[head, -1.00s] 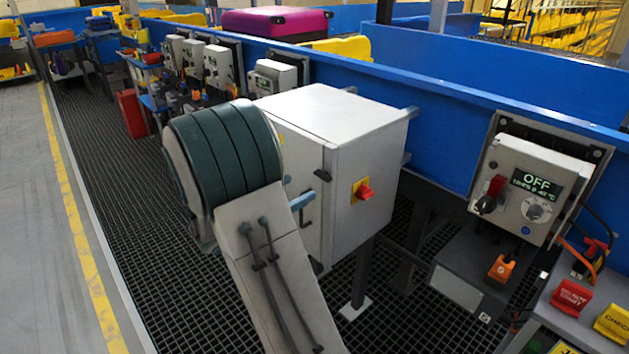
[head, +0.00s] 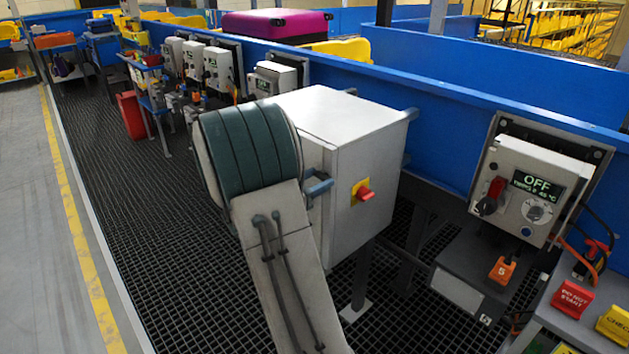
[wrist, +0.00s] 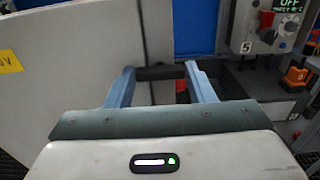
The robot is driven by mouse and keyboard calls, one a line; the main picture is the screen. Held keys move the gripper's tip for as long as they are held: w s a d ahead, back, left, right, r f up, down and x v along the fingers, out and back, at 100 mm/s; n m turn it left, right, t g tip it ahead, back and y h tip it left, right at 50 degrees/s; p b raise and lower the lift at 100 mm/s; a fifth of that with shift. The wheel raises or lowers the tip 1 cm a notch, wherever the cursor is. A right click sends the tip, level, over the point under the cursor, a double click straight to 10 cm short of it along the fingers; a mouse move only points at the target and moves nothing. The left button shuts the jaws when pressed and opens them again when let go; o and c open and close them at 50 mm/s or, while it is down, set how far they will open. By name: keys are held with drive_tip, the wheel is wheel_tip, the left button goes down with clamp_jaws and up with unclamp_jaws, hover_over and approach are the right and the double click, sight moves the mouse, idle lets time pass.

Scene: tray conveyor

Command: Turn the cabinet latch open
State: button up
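The grey cabinet (head: 345,125) stands at the centre of the head view, with a red rotary knob on a yellow plate (head: 364,190) on its right face. My arm covers most of its door in that view and hides the latch. In the wrist view, the pale door (wrist: 75,60) fills the left side. A dark bar, apparently the latch handle (wrist: 160,73), lies across between the tips of my gripper (wrist: 160,77). The two blue fingers are spread apart, one at each end of the bar. I cannot tell whether they touch it.
A blue conveyor wall (head: 440,115) runs behind the cabinet. A control box reading OFF (head: 530,190) hangs to the right, above an orange lockout piece (head: 502,269). A red DO NOT START block (head: 572,299) sits at lower right.

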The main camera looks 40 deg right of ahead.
drive_tip(key=shift+f+b, duration=0.1)
drive_tip(key=shift+b, duration=0.3)
drive_tip(key=m+b, duration=0.9)
drive_tip(key=b, duration=0.2)
drive_tip(key=m+b, duration=0.8)
drive_tip(key=b, duration=0.4)
drive_tip(key=shift+s+f+m, duration=0.2)
drive_tip(key=shift+m, duration=0.2)
drive_tip(key=shift+r, duration=0.1)
drive_tip(key=o, duration=1)
drive_tip(key=shift+a, duration=0.1)
